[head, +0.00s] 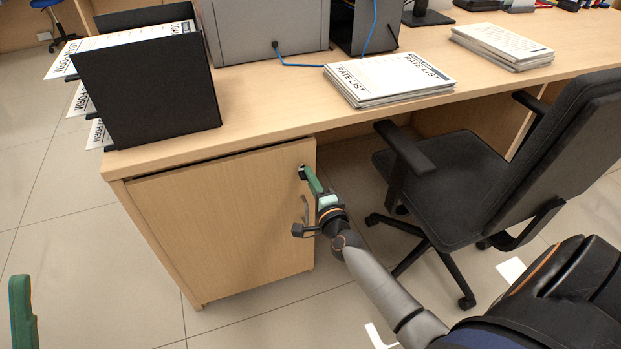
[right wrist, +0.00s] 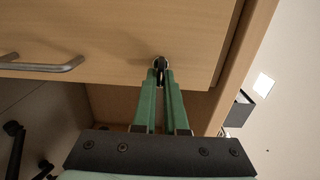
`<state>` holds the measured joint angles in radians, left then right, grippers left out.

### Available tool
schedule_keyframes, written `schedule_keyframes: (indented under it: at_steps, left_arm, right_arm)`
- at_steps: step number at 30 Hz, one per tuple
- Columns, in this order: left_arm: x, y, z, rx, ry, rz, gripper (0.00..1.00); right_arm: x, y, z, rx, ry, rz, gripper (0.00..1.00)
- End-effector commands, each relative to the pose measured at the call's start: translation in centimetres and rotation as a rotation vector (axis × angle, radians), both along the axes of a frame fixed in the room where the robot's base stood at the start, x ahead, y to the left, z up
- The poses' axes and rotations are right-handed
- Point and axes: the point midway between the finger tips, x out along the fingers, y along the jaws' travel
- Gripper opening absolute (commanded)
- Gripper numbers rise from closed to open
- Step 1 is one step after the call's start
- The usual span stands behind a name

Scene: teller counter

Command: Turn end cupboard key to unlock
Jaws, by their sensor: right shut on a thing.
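The end cupboard (head: 215,220) has a light wood door that looks closed under the counter's left end. Its key (right wrist: 160,65) is in the lock near the door's upper corner, and only a small dark part shows between my fingertips. My right gripper (head: 303,174) has its green fingers shut on the key, right at the door face. It also shows in the right wrist view (right wrist: 160,76). The key's turn angle cannot be told. Part of my left gripper (head: 21,312), a green finger, shows at the lower left edge, away from the cupboard.
A curved metal door handle (head: 306,208) sits below the lock. A black office chair (head: 445,170) stands close to the right of my right arm. A black file holder (head: 150,90) and a stack of rate lists (head: 388,78) lie on the counter (head: 270,110).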

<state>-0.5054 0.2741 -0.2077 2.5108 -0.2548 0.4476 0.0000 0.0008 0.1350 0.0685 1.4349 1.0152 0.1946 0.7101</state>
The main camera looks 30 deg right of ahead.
Motion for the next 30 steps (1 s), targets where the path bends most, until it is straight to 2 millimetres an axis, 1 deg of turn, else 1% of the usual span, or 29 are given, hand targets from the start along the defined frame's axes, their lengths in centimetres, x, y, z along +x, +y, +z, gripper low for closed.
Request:
schedule_keyframes:
  at_steps: [11,12,19,20,27,30]
  left_arm:
    - [0.03,-0.02,-0.05,-0.001,0.003,-0.001,0.5]
    - [0.04,-0.02,-0.05,-0.001,0.004,0.0,0.5]
    - [0.05,-0.02,-0.08,-0.001,0.005,-0.001,0.5]
    - [0.05,-0.02,-0.08,-0.001,0.005,-0.001,0.5]
    - [0.07,-0.02,-0.08,-0.001,0.006,0.0,0.5]
    - [0.17,0.0,0.01,-0.001,0.011,0.001,0.5]
  right_arm:
    - [0.0,-0.01,0.02,0.009,-0.002,-0.001,0.0]
    - [0.0,-0.01,0.02,0.009,-0.002,-0.001,0.12]
    - [0.0,0.0,0.01,0.007,-0.002,-0.001,0.38]
    - [0.0,0.0,0.01,0.007,-0.002,-0.001,0.4]
    - [-0.06,0.01,-0.01,0.006,-0.001,0.0,0.4]
    - [-0.57,0.14,-0.05,0.005,0.001,0.0,0.4]
